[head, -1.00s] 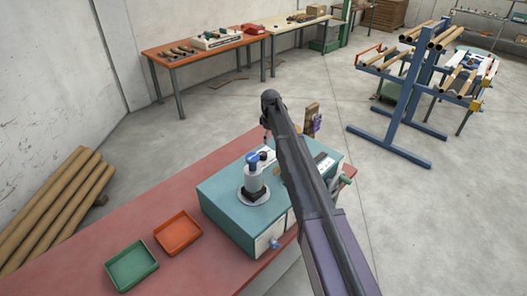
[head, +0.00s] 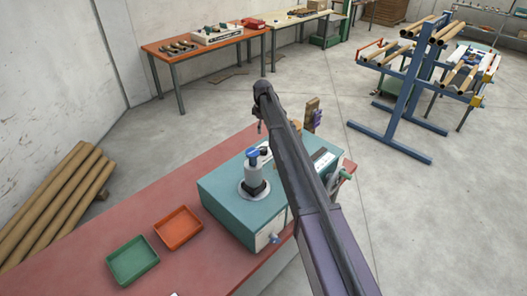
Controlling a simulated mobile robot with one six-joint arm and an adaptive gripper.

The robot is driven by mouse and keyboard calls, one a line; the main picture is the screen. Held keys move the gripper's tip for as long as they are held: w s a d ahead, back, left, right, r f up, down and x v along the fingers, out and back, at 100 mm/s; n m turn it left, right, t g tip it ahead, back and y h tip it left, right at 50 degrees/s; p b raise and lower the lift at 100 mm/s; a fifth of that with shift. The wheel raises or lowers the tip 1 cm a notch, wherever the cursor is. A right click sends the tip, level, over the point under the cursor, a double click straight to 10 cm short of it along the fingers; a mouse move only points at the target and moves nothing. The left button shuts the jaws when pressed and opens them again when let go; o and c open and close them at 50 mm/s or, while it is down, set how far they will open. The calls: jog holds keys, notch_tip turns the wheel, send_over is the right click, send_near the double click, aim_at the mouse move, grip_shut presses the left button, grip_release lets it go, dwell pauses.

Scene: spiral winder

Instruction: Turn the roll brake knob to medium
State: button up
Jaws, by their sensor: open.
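The winder (head: 225,208) is a teal box-shaped machine on the red bench. A grey cylinder with a blue cap (head: 252,154) stands on its top, on a pale round plate. A small blue knob (head: 274,238) is on its pale front panel, and a green handle (head: 346,174) shows at its right end. I cannot tell which of these is the roll brake knob, nor read any setting. My arm crosses over the machine and hides part of its top. My gripper (head: 261,126) shows only as a small dark part below the arm's far end, open, above and apart from the machine.
An orange tray (head: 178,232) and a green tray (head: 133,261) lie on the red bench (head: 85,276) left of the machine. Cardboard tubes (head: 50,205) are stacked at the left wall. A blue rack (head: 398,95) stands at the right, with open floor between.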

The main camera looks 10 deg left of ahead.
aim_at(263, 149)
jog(key=shift+f+b, duration=6.35)
jog(key=shift+f, duration=0.2)
